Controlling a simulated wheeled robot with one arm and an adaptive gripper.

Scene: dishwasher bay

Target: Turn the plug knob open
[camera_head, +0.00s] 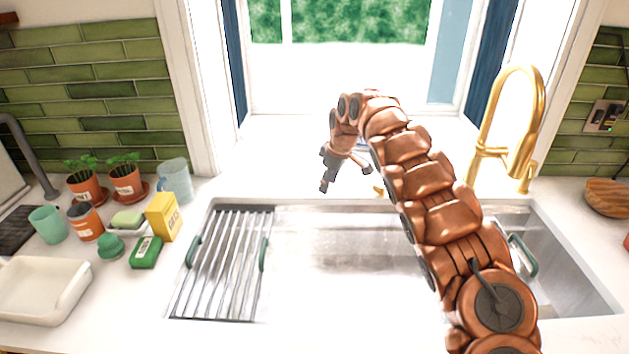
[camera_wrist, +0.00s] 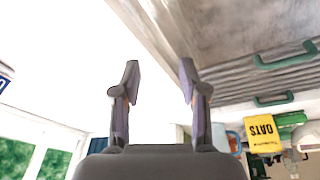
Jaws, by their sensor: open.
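A small gold piece (camera_head: 379,191), which may be the plug knob, shows at the back rim of the sink (camera_head: 335,207), just left of my arm. It is partly hard to make out against the bright counter. My gripper (camera_head: 324,187) hangs at the end of my bent arm, left of the gold piece and near the sink's back edge. In the wrist view my gripper (camera_wrist: 160,72) has its two fingers apart with nothing between them. I cannot make out the knob in the wrist view.
A gold faucet (camera_head: 541,115) rises at the back right. A drying rack (camera_head: 225,262) with green handles covers the sink's left side. The yellow oats box (camera_head: 163,217), plant pots (camera_head: 126,180) and a blue jug (camera_head: 175,181) stand left. The counter behind the sink looks clear.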

